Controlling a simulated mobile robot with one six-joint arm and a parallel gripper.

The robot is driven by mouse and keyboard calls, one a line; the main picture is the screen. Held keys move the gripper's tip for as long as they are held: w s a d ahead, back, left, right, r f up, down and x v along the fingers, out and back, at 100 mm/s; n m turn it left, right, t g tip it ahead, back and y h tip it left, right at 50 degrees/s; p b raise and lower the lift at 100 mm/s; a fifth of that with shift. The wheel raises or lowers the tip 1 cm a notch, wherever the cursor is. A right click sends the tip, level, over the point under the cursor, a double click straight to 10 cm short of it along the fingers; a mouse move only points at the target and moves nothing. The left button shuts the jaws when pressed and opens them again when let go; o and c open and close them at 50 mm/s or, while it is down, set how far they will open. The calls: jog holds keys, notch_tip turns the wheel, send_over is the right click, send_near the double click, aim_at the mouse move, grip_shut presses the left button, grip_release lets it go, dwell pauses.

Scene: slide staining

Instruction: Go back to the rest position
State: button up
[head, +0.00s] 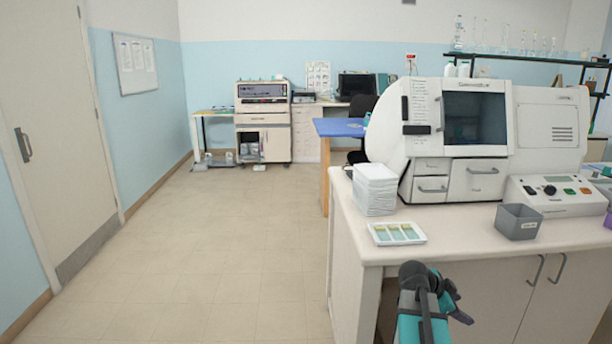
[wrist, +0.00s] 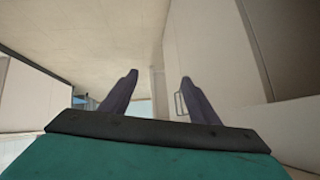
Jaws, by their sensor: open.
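My gripper (wrist: 158,78) is open and empty in the wrist view, its two dark fingers apart with nothing between them. In the head view my teal arm (head: 422,325) shows at the bottom, in front of the bench's front edge and below its top. The fingertips are hard to make out there. A white tray (head: 397,241) with several slides lies at the bench's front left corner, above and apart from my arm.
The white bench (head: 470,252) carries a stack of white trays (head: 374,190), a large white machine (head: 477,170), a grey bin (head: 517,222) and a control unit (head: 556,196). Open floor (head: 215,250) lies to the left, up to a door (head: 50,140).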

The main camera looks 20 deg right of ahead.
jog(key=s+a+f+n+g+y, duration=0.15)
jog(key=a+f+n+y, duration=0.75)
jog(key=a+f, duration=1.8)
jog(key=s+a+f+n+g+p, duration=0.1)
jog(key=s+a+f+n, duration=0.5)
jog(key=s+a, duration=0.4)
jog(key=s+a+f+n+g, duration=0.2)
jog(key=s+a+f+n, duration=0.4)
jog(key=s+a+f, duration=0.2)
jog(key=s+a, duration=0.2)
jog(key=a, duration=0.1)
jog(key=shift+s+a+f+n+y+p, duration=0.15)
jog(key=shift+s+a+n+y+p, duration=0.15)
jog(key=shift+n+y+p, duration=0.1)
jog(key=shift+d, duration=0.1)
